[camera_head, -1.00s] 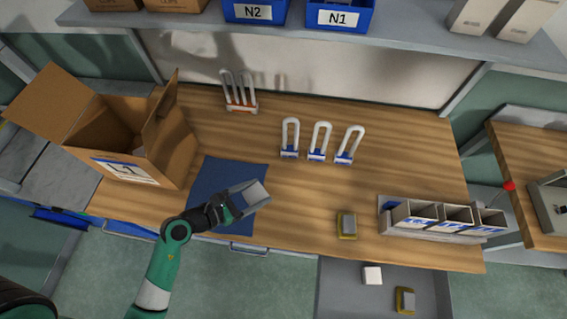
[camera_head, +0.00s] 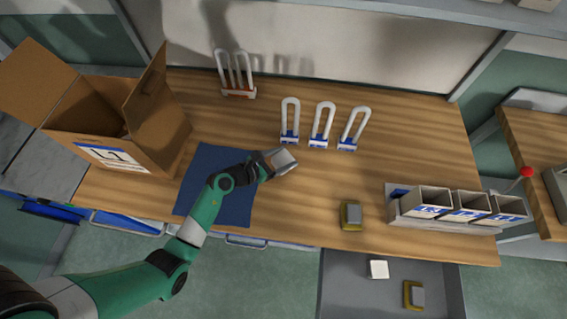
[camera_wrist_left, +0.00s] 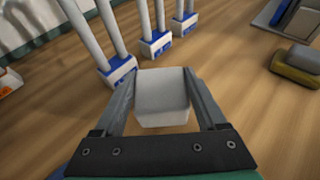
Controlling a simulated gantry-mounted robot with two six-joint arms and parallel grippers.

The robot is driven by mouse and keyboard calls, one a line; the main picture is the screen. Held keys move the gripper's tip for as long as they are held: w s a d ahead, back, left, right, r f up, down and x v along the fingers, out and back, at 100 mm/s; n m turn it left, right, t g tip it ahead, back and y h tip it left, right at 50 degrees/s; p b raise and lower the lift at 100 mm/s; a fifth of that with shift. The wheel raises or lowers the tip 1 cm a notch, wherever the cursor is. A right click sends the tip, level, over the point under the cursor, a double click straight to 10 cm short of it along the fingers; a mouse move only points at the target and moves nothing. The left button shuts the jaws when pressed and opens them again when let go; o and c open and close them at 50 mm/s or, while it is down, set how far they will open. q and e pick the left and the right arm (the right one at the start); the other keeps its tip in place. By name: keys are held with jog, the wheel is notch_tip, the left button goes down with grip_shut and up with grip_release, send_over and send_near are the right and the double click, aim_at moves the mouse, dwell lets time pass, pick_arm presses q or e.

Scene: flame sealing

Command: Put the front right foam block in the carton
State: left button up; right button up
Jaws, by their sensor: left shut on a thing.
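My left gripper (camera_head: 279,160) is shut on a pale, white-grey block, which I take for the foam block (camera_wrist_left: 162,97). The block sits between the two fingers in the left wrist view, above the wooden table just right of the blue mat. Little of it can be told apart from the fingers in the head view. The open carton (camera_head: 113,158) stands on the left of the table with its flaps spread and a blue-and-white label on its front. Its inside is mostly hidden. My right gripper is not in view.
Several white U-shaped pieces with blue bases (camera_head: 319,143) stand beyond the gripper, and an orange-based rack (camera_head: 238,93) stands behind the mat (camera_head: 224,212). A yellow-grey block (camera_head: 351,216) and labelled bins (camera_head: 443,224) are at right. An open drawer (camera_head: 340,290) holds a white block (camera_head: 378,269).

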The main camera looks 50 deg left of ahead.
aim_at(283, 163)
pick_arm(q)
jog(key=shift+f+b, duration=0.7)
jog(key=shift+f, duration=0.9)
jog(key=o, duration=1.2)
jog(key=shift+o, duration=0.2)
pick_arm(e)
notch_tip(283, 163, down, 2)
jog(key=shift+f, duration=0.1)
pick_arm(q)
jog(key=shift+r, duration=0.15)
jog(key=shift+s+r+p, duration=0.2)
jog(key=shift+s+p, duration=0.05)
jog(key=shift+p, duration=0.1)
jog(key=p+v, duration=0.3)
jog(key=v, duration=0.7)
jog(key=shift+s+a+r, duration=0.1)
jog(key=shift+s+a, duration=0.05)
jog(key=shift+s, duration=0.1)
jog(key=shift+s+r, duration=0.15)
jog(key=shift+s, duration=0.3)
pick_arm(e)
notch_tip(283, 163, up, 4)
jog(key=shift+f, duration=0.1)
